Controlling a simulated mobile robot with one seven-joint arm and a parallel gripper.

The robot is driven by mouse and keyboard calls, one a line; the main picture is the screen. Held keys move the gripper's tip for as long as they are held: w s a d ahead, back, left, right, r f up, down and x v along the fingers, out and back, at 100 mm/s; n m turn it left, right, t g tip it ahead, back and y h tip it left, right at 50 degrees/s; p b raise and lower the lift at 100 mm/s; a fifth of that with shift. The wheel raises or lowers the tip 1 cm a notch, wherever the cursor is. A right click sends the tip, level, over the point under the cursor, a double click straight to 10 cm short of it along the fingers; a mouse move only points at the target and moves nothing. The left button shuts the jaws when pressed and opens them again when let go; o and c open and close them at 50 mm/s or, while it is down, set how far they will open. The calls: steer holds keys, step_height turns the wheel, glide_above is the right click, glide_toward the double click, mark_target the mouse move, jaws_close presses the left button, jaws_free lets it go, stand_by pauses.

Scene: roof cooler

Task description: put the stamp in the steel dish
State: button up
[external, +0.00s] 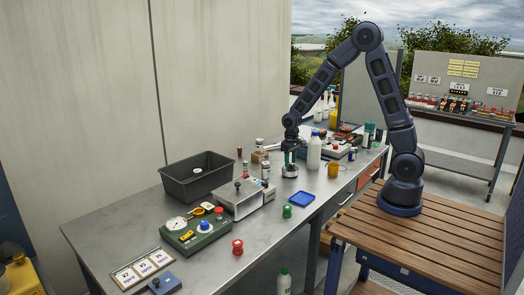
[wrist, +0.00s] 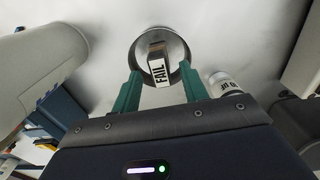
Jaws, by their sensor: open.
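The stamp (wrist: 157,58), a block with a white face lettered FAIL, shows within the rim of the round steel dish (wrist: 141,38) in the wrist view. It appears to rest inside the dish; its lower end lies between my fingers. My gripper (wrist: 160,70) has two green fingers, spread apart, with a gap on each side of the stamp. In the external view my gripper (external: 290,159) points down just over the steel dish (external: 290,172) on the grey bench. The stamp is too small and covered to make out there.
A black bin (external: 180,187) and a steel box (external: 246,204) stand to the left.

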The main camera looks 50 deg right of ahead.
step_height(320, 180, up, 8)
steer(key=s+d+r+t, duration=0.1)
steer(key=s+d+r, duration=0.2)
steer(key=s+r, duration=0.35)
steer(key=s+d+r+t, duration=0.1)
steer(key=s+d+r, duration=0.2)
steer(key=s+r, duration=0.4)
steer(key=s+d+r+t, duration=0.1)
steer(key=s+d+r, duration=0.1)
steer(key=s, duration=0.6)
steer(key=s+d+r+t, duration=0.1)
steer(key=s+d+r, duration=0.1)
steer(key=s+r, duration=0.2)
steer(key=s, duration=0.3)
steer(key=shift+s+d+t, duration=0.25)
steer(key=shift+s+t, duration=0.05)
steer(key=shift+s, duration=0.05)
